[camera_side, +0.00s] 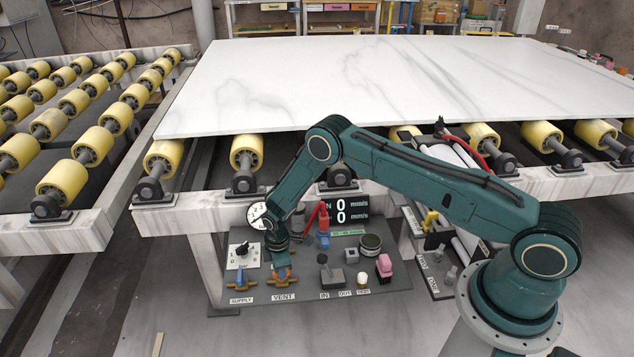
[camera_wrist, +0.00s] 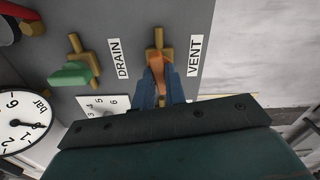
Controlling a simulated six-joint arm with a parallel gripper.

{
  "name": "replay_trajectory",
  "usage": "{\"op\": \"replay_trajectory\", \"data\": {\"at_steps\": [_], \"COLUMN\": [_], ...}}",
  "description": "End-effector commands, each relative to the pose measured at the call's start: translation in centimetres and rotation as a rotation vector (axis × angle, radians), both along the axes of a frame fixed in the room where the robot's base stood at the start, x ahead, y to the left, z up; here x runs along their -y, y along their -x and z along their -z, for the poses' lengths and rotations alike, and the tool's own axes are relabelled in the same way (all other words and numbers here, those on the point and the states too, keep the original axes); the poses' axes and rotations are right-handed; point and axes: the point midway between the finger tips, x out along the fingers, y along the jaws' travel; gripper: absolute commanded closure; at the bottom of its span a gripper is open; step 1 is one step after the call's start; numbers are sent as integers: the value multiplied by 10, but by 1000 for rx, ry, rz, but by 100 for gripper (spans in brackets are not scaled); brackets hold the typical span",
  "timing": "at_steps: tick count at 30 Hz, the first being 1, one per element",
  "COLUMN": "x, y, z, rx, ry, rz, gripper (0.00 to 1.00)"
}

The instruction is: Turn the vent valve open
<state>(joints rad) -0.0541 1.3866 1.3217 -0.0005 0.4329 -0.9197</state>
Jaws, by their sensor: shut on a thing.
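The vent valve has a brass body (camera_wrist: 157,38) and an orange handle (camera_wrist: 157,64), beside the VENT label (camera_wrist: 194,55) in the wrist view. My gripper (camera_wrist: 160,90) has blue fingers closed around the handle, which points toward the gripper in that view. In the side view my gripper (camera_side: 281,262) reaches down over the vent valve (camera_side: 284,281) at the front left of the grey panel and hides most of the handle. The hidden part keeps me from telling its exact angle to the body.
A green-handled drain valve (camera_wrist: 75,70) sits beside it in the wrist view. The supply valve (camera_side: 240,283) is to the left in the side view. A pressure gauge (camera_side: 258,215), a joystick (camera_side: 325,270) and a pink switch (camera_side: 384,265) are close by. A marble slab (camera_side: 400,80) lies behind on yellow rollers.

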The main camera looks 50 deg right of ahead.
Motion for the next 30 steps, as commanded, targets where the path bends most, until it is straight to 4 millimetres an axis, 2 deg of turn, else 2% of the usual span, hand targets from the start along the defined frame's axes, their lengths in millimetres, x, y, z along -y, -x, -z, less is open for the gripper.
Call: {"op": "replay_trajectory", "data": {"at_steps": [10, 26, 27, 29, 30], "x": [1, 1, 1, 1, 1], "y": [0, 0, 0, 0, 0], "z": [0, 0, 0, 0, 0], "rx": [0, -1, -1, -1, -1], "ry": [1, 2, 2, 2, 1], "rz": [178, 208, 207, 207, 206], "gripper": [100, 100, 80, 68, 65]}}
